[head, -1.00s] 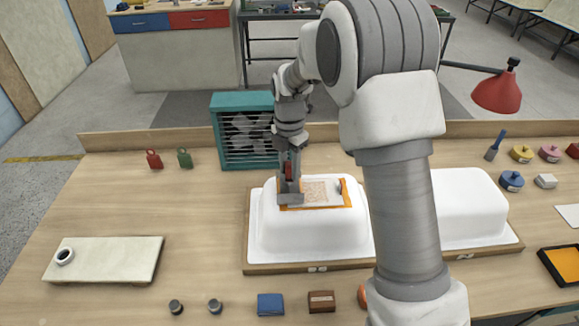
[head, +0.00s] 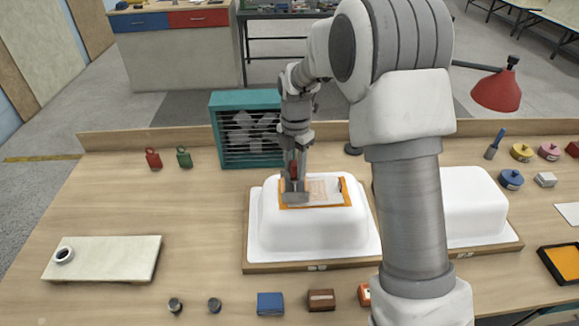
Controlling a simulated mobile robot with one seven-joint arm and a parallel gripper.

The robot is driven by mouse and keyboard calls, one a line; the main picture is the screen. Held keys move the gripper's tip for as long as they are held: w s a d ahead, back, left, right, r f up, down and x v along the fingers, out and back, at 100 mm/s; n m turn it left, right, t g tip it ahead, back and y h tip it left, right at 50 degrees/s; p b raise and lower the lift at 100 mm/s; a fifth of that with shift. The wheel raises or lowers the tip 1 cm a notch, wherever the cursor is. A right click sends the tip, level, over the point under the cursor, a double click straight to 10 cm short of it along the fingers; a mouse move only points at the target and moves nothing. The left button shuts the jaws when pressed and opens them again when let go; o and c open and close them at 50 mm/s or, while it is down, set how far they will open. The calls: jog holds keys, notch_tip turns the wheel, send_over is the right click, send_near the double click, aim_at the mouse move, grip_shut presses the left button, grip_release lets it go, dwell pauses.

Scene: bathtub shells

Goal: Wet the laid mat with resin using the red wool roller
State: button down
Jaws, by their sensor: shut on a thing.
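My gripper (head: 295,184) points down over the left white tub shell (head: 310,236), shut on the red roller (head: 294,171), of which only a little red shows between the fingers. The roller's head is at the left part of the laid mat (head: 325,188); I cannot tell how firmly it touches. The mat is pale with a pinkish patch and lies inside an orange frame (head: 346,193) on top of the shell. My arm hides part of the space between the two shells.
A second white shell (head: 472,205) stands at the right. A teal fan (head: 246,130) stands behind, beside red (head: 153,159) and green (head: 184,157) bottles. A pale board (head: 110,260) lies at the left. A red lamp (head: 496,92) overhangs the back right. Small blocks line the front.

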jog(key=shift+s+d+f, duration=0.1)
jog(key=shift+d+f, duration=0.05)
jog(key=shift+d, duration=1.45)
jog(key=shift+s+d+f, duration=0.1)
jog(key=shift+d+f, duration=0.1)
jog(key=shift+d, duration=1.45)
jog(key=shift+s+d+f, duration=0.1)
jog(key=shift+d+f, duration=0.05)
jog(key=shift+d, duration=1.45)
notch_tip(320, 180, up, 6)
jog(key=p, duration=0.4)
jog(key=shift+w+r+p, duration=0.25)
jog(key=shift+w+p, duration=0.05)
jog(key=shift+p, duration=0.1)
jog(key=shift+a, duration=0.15)
